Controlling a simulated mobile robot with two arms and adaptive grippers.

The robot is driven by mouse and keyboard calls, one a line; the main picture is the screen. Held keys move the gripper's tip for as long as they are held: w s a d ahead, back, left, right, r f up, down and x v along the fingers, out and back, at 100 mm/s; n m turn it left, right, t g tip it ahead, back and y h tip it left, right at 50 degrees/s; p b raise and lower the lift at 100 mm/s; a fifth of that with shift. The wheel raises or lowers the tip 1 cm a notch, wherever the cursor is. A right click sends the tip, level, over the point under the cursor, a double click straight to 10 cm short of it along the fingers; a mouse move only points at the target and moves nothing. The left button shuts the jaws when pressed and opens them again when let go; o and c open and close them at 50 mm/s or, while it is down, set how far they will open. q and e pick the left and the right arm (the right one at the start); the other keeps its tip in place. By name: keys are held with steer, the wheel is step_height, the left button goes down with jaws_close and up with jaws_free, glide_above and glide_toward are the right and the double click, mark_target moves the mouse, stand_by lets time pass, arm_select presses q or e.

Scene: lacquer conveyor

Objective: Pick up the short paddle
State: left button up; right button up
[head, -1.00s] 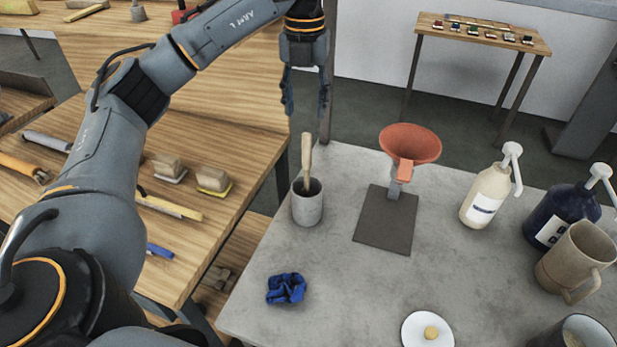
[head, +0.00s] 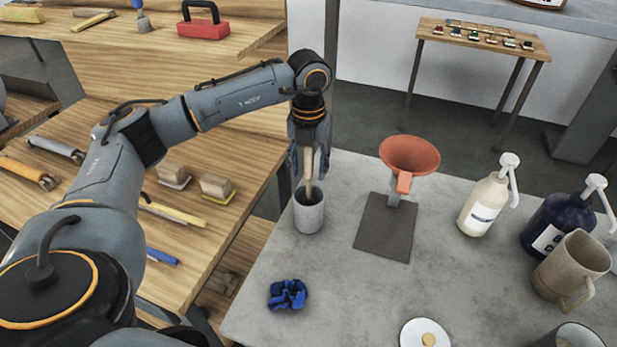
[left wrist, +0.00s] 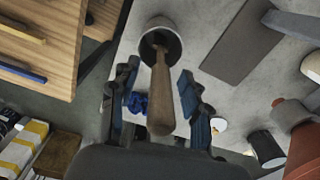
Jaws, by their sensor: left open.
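The short paddle (head: 309,170) has a wooden handle and stands in a grey cup (head: 308,212) on the grey table, its lower end hidden inside the cup. My left gripper (head: 309,172) points down over the cup, with its open fingers on either side of the handle. In the left wrist view, the paddle (left wrist: 160,88) rises out of the cup (left wrist: 162,30) and lies between the two spread fingers (left wrist: 158,105), with a gap visible on each side. My right gripper is not in view.
A red funnel on a stand (head: 409,155) is right of the cup. A crumpled blue cloth (head: 288,294) lies in front. Pump bottles (head: 487,205) and a beige mug (head: 571,268) stand at the right. A wooden bench (head: 225,150) with tools is at the left.

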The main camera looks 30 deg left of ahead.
arm_select(q)
jaws_close()
steer(key=shift+r, duration=0.15)
